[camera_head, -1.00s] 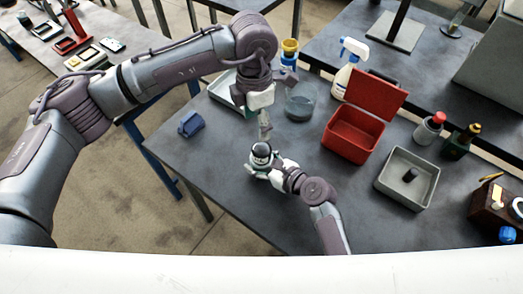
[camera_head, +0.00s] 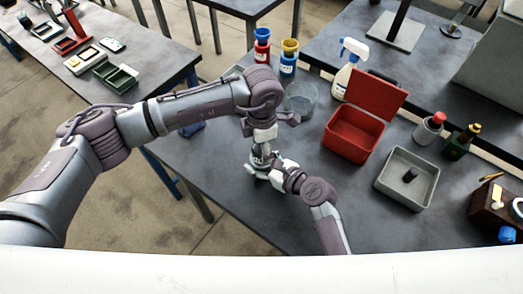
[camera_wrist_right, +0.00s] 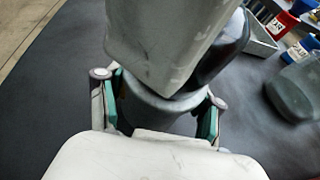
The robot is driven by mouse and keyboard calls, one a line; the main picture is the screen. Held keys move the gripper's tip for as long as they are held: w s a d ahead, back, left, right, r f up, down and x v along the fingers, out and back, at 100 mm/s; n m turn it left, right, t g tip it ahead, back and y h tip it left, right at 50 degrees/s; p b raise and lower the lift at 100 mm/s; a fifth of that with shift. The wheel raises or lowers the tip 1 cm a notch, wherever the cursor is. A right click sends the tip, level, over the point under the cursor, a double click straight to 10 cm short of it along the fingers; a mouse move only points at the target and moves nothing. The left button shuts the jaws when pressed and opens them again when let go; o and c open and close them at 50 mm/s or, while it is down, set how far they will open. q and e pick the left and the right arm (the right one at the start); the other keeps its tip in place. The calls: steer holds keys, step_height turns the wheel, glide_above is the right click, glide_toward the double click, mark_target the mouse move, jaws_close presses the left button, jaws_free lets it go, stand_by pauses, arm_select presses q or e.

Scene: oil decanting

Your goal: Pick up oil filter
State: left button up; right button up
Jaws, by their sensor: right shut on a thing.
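The oil filter (camera_head: 257,158), dark with a white label, stands on the near table and is mostly covered by my two grippers. In the right wrist view its grey cylindrical body (camera_wrist_right: 150,112) sits between the fingers. My right gripper (camera_head: 256,170) is shut around the filter's lower part; its fingers also show in the right wrist view (camera_wrist_right: 157,110). My left gripper (camera_head: 257,149) is directly above the filter, at its top. Its grey and dark parts hide the filter's top in the wrist view, and whether its jaws are closed is hidden.
A clear container (camera_head: 301,99), an open red box (camera_head: 352,134) and a grey tray (camera_head: 405,188) stand to the right. A spray bottle (camera_head: 346,78), a red bottle (camera_head: 262,47) and a blue bottle (camera_head: 289,62) stand behind. The table's front left edge is close by.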

arm_select(q)
steer(key=shift+f, duration=0.85)
steer(key=c, duration=1)
steer(key=shift+o, duration=0.2)
step_height(320, 180, up, 10)
steer(key=shift+r, duration=0.1)
arm_select(e)
steer(key=o, duration=1.6)
steer(key=v, duration=1.2)
steer(key=shift+f, duration=0.1)
